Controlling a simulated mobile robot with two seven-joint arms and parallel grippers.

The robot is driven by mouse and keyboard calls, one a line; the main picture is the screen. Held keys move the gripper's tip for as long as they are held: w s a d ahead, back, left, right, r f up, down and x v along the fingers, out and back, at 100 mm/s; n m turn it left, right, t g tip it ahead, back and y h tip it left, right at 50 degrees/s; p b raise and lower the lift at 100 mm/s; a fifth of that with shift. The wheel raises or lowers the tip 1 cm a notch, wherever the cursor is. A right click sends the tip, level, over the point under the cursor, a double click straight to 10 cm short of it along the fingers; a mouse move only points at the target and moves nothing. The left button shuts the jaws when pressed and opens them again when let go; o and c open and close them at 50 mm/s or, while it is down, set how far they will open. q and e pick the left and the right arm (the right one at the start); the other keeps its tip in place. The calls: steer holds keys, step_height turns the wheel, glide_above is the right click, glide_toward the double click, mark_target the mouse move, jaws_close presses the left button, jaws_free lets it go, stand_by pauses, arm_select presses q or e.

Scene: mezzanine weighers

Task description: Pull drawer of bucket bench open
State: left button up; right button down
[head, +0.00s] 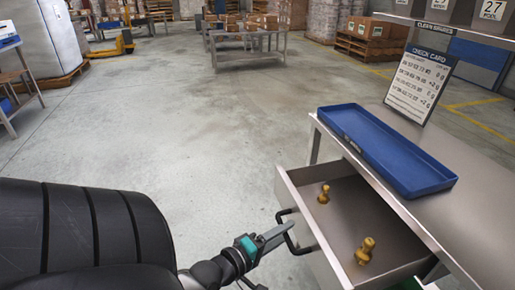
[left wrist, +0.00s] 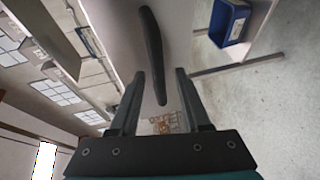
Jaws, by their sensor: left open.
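The bucket bench (head: 470,200) has a grey metal top at the right of the head view. My left gripper (head: 284,234) is open at the handle. In the left wrist view the handle (left wrist: 152,50) runs between the two spread fingers (left wrist: 159,76); I cannot tell whether they touch it. My right gripper is out of view.
A blue tray (head: 352,112) and a check card (head: 420,84) are on the bench top. A blue bin (left wrist: 229,22) shows in the left wrist view. The concrete floor left of the drawer is clear. A table with boxes (head: 250,55) stands far back.

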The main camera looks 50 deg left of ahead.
arm_select(q)
steer(key=s+r+p, duration=0.2)
steer(key=s+p, duration=0.1)
steer(key=s, duration=1.1)
steer(key=shift+s+r, duration=0.15)
steer(key=shift+r, duration=0.2)
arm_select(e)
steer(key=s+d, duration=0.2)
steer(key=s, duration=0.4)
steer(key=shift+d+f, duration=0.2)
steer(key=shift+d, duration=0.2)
arm_select(q)
steer(key=s+d+f+m+g, duration=0.2)
steer(key=f+m, duration=0.4)
steer(key=f, duration=0.6)
steer(key=s+d+f+m+g, duration=0.3)
steer(key=s+f+m+g, duration=0.2)
steer(key=f, duration=0.7)
steer(key=s+d+f+m+g, duration=0.3)
steer(key=f+m+g, duration=0.3)
steer(key=f, duration=0.7)
steer(key=shift+s+m+g+y, duration=0.3)
steer(key=shift+m+g, duration=0.1)
steer(key=shift+m, duration=0.8)
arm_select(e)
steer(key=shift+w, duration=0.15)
